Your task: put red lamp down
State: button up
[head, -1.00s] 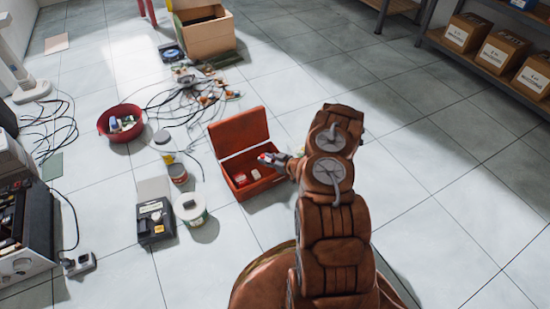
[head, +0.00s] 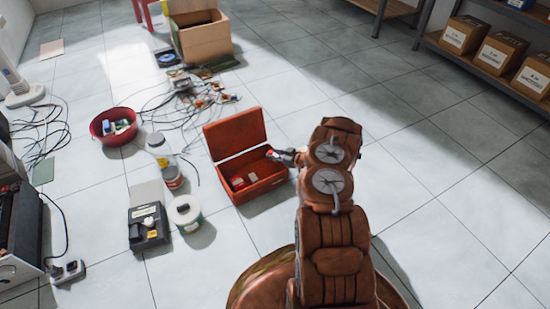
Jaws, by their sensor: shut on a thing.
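My gripper (head: 273,154) is at the end of the brown arm, over the right part of an open red box (head: 250,190) on the floor. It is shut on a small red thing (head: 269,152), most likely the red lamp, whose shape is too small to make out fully. The thing is held up near the box's raised lid (head: 234,135). Inside the box, at the left, lie small red and white items (head: 238,183). My arm hides part of the floor to the right of the box.
Left of the box stand a white tub (head: 186,214), a jar (head: 171,173) and a black device (head: 149,226). A red bowl (head: 104,137) and loose cables (head: 165,97) lie farther back. A cardboard box (head: 203,41) stands behind. The floor at right is clear up to the shelf (head: 460,55).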

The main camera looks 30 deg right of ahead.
jog(key=shift+d+f+p, duration=0.1)
jog(key=shift+f+p, duration=0.3)
